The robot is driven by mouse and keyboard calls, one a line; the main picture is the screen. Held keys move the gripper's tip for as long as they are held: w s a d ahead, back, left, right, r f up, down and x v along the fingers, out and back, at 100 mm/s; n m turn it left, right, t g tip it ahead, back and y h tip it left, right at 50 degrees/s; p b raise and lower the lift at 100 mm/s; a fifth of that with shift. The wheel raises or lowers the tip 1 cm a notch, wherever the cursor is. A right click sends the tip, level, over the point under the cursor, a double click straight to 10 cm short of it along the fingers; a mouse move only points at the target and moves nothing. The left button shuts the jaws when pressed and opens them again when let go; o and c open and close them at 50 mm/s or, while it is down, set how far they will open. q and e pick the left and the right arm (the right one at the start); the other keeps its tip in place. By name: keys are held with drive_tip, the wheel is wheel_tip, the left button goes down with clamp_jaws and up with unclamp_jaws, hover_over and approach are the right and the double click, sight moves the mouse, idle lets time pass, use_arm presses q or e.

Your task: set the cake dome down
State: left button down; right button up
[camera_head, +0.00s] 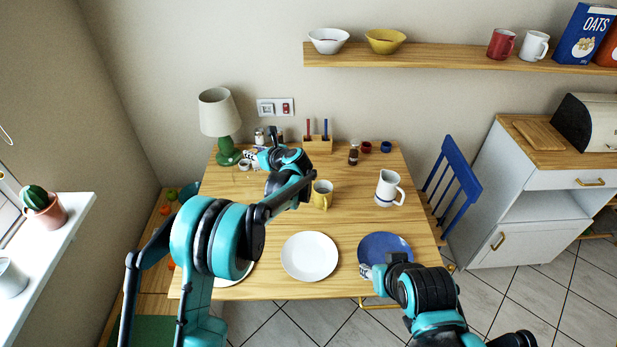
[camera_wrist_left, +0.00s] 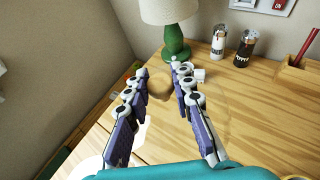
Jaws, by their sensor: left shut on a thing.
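The cake dome (camera_wrist_left: 158,88) shows only faintly in the left wrist view, as a see-through shape with a round, tan-looking knob between my fingers. My left gripper (camera_wrist_left: 160,72) is shut on it, one finger on each side of the knob. In the head view the left gripper (camera_head: 251,157) is at the table's back left, beside the lamp, and the arm hides part of that area. I cannot tell whether the dome's rim touches the table. My right gripper (camera_head: 367,270) is at the left edge of the blue plate (camera_head: 388,245); its fingers are too small to read.
A green lamp (camera_head: 225,145) stands close to the left gripper, with shakers (camera_wrist_left: 243,48) to its right. A yellow mug (camera_head: 322,194), a white jug (camera_head: 388,188) and a white plate (camera_head: 309,257) stand on the table (camera_head: 350,222). Bare wood lies between the mug and jug.

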use_arm(q)
drive_tip(key=shift+n+g+y, duration=0.4)
drive_tip(key=shift+n+y, duration=0.2)
drive_tip(key=w, duration=0.1)
drive_tip(key=w+d+f, duration=0.1)
drive_tip(key=w, duration=0.2)
drive_tip(key=shift+d+f, duration=0.15)
drive_tip(key=s+a+f+b, duration=0.2)
drive_tip(key=a+f+b, duration=0.3)
drive_tip(key=a+f, duration=0.6)
drive_tip(key=shift+a, duration=0.3)
drive_tip(key=shift+f+b, duration=0.25)
drive_tip(key=shift+b, duration=0.05)
drive_tip(key=c, duration=1.3)
unclamp_jaws()
drive_tip(key=shift+c, duration=0.2)
drive_tip(key=shift+o, duration=0.2)
drive_tip(key=shift+r, duration=0.15)
